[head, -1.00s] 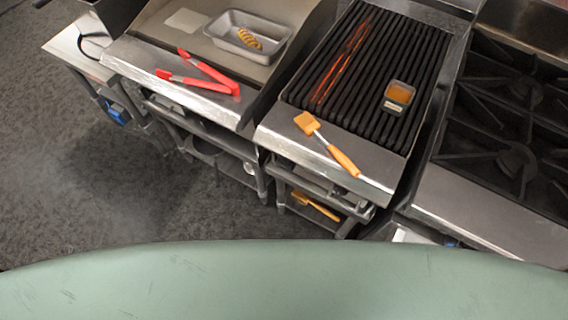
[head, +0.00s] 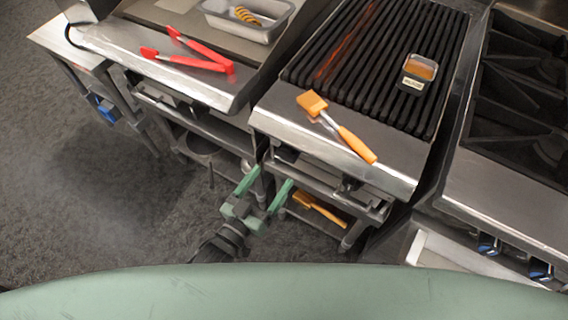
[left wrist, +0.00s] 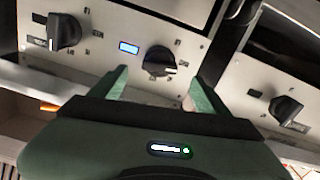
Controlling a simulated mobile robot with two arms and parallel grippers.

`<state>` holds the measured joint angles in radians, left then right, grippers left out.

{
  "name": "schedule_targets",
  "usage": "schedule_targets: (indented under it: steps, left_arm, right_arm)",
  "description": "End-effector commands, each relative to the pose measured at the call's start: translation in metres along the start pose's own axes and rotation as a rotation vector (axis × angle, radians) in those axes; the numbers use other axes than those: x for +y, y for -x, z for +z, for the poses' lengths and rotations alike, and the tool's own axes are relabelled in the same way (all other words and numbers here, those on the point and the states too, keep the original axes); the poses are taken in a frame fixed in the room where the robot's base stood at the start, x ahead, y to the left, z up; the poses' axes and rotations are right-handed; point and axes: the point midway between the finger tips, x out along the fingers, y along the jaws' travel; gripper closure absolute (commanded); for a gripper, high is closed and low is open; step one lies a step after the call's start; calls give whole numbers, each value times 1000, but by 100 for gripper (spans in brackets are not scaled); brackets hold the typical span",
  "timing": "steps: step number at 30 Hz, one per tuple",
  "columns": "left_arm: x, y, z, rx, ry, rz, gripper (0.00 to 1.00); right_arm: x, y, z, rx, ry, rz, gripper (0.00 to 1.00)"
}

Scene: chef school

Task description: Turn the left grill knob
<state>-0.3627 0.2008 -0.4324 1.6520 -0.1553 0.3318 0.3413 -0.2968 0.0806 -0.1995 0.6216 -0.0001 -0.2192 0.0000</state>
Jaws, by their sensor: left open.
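My left gripper (head: 268,182) is open and empty, low in front of the grill's left front corner. In the left wrist view, a metal panel (left wrist: 105,55) carries a black left knob (left wrist: 62,32) and a middle knob (left wrist: 160,60), which appears between my open fingers (left wrist: 158,85). A separate panel across a dark gap carries a right-hand black knob (left wrist: 285,108). I cannot tell for certain which is the left grill knob.
An orange-handled brush (head: 338,130) lies on the grill's front ledge, and a small container (head: 418,72) on the grates. Red tongs (head: 195,55) and a metal tray (head: 245,18) rest on the left appliance. A burner stove (head: 520,110) stands at right. Floor is clear at left.

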Motion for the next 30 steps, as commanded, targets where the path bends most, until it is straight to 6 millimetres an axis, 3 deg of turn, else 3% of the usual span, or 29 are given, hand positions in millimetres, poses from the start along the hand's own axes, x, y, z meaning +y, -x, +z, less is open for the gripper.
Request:
schedule_targets:
  steps: [15,26,30]
  left_arm:
    - [1,-70,-4,5,0,1,24]
    - [0,-77,-3,3,1,1,24]
    - [0,-77,-3,3,0,1,60]
  right_arm:
    - [-1,4,4,-7,0,-1,64]
    - [-1,4,4,-7,0,-1,64]
    - [-1,4,4,-7,1,-1,64]
